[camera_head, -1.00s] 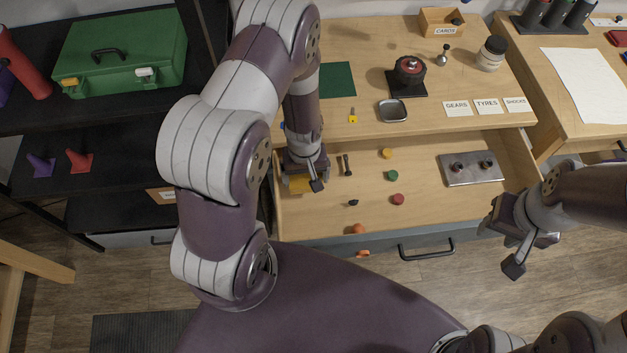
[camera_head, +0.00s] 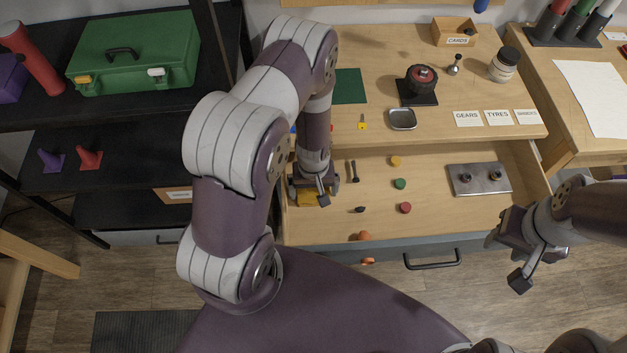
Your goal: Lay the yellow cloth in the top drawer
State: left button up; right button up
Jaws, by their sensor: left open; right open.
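The top drawer (camera_head: 440,220) is pulled out below the bench top. The yellow cloth (camera_head: 305,198) shows as a small patch at the drawer's left end, mostly hidden by my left gripper. My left gripper (camera_head: 318,199) points down over the cloth and is open. Whether its fingers touch the cloth is hidden. My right gripper (camera_head: 505,262) is open and empty, in front of the drawer's right front corner.
The drawer also holds a metal plate with two knobs (camera_head: 480,179), a yellow disc (camera_head: 396,161), a green disc (camera_head: 400,184), a red disc (camera_head: 405,208) and small dark parts. An orange piece (camera_head: 364,236) is at the front edge. The drawer's middle has bare floor.

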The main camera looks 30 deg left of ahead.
pick_arm(q)
notch_tip(320, 180, up, 11)
notch_tip(320, 180, up, 10)
jog(key=m, duration=0.4)
send_over(314, 191)
jog(key=s+d, duration=0.2)
jog(key=s+r+m, duration=0.1)
jog(key=s+r, duration=0.1)
jog(key=s+d+r+m+t, duration=0.1)
jog(key=r, duration=0.1)
jog(key=shift+s+r+m, duration=0.1)
jog(key=shift+s+m, duration=0.2)
jog(key=shift+s, duration=0.05)
jog(key=shift+s, duration=0.15)
